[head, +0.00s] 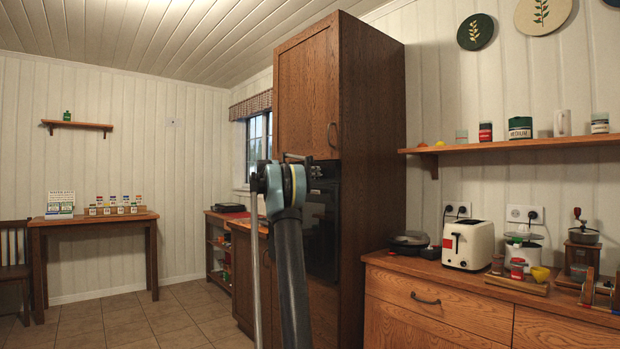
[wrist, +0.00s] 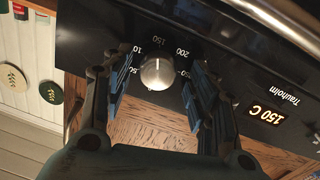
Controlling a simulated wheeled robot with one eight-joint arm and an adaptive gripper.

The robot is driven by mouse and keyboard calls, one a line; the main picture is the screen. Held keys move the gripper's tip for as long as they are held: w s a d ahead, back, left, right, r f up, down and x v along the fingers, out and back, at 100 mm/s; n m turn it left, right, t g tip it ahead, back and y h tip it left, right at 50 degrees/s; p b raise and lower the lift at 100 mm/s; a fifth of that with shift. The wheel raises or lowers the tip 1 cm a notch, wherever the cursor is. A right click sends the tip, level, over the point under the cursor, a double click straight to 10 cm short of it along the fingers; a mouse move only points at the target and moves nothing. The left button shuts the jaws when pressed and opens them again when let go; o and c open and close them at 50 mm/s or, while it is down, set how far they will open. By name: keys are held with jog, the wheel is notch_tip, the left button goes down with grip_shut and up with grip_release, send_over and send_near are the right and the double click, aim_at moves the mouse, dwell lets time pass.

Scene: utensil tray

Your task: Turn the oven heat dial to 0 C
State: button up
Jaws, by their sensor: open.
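The oven heat dial (wrist: 157,74) is a round silver knob on the oven's black panel (wrist: 91,32). The lit display (wrist: 267,114) reads 150 C. My gripper (wrist: 161,80) is open, with one blue-padded finger on each side of the dial and a visible gap on both sides. The fingers partly cover the scale numbers. In the head view the black oven (head: 322,220) sits in the tall wooden cabinet, partly hidden by my arm.
A metal bar (wrist: 275,25), perhaps the oven handle, runs near the panel at upper right in the wrist view. The tall cabinet (head: 375,130) surrounds the oven. A counter (head: 440,297) with a toaster (head: 467,245) stands to the right. The floor (head: 150,322) at left is clear.

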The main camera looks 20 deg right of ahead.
jog(key=c, duration=1.1)
jog(key=shift+s+d+f+n+t+y, duration=0.15)
jog(key=shift+n+t, duration=0.25)
jog(key=shift+n, duration=5.15)
jog(key=shift+w+a+n+t+y, duration=0.1)
jog(key=shift+n+t, duration=0.3)
jog(key=shift+n, duration=5.2)
jog(key=shift+s+d+f+n+t+y, duration=0.15)
jog(key=shift+n+t, duration=0.25)
jog(key=shift+n, duration=5.15)
jog(key=shift+r, duration=0.15)
